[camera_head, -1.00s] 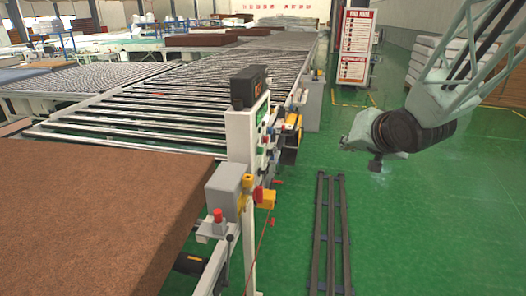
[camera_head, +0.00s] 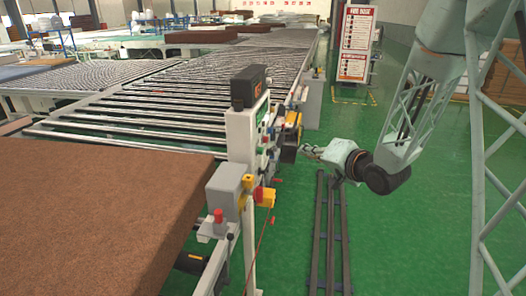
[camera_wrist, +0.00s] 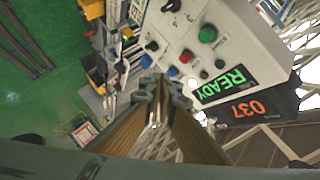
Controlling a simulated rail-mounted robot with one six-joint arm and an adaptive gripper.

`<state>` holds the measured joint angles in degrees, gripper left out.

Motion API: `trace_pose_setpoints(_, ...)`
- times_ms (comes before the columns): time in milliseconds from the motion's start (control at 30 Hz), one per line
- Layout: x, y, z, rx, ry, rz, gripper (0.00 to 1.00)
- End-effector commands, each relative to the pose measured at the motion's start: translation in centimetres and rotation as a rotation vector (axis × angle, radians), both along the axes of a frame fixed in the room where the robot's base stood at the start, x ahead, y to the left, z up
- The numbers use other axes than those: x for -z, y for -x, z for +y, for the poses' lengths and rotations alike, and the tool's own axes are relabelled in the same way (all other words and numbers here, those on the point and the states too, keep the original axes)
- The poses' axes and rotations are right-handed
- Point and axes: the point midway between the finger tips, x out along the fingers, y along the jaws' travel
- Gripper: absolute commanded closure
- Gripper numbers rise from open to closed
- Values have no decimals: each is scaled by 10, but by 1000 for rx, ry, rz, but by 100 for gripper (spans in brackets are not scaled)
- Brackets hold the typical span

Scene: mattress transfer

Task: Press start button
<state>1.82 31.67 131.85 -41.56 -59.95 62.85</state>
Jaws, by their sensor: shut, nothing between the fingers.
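The control panel (camera_wrist: 225,50) fills the upper right of the wrist view. It carries a large green button (camera_wrist: 208,33), a red button (camera_wrist: 187,56), a blue button (camera_wrist: 172,71) and black knobs. No label naming the start button is legible. My gripper (camera_wrist: 160,84) is shut and empty, pointing toward the lower edge of the panel. In the head view my gripper (camera_head: 305,151) is to the right of the panel's post (camera_head: 240,140), apart from it. The panel face is seen almost edge-on there.
A yellow-and-red switch (camera_head: 264,196) projects low on the post. Dark floor rails (camera_head: 330,240) run below my arm.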

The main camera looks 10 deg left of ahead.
Motion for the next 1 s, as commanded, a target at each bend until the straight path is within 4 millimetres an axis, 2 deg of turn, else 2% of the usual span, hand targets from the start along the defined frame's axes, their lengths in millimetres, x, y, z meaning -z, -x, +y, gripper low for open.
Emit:
trace_pose_setpoints(300,15,-1,20,-42,-117,10,100)
trace_pose_setpoints(1000,16,-1,26,-49,-132,10,100)
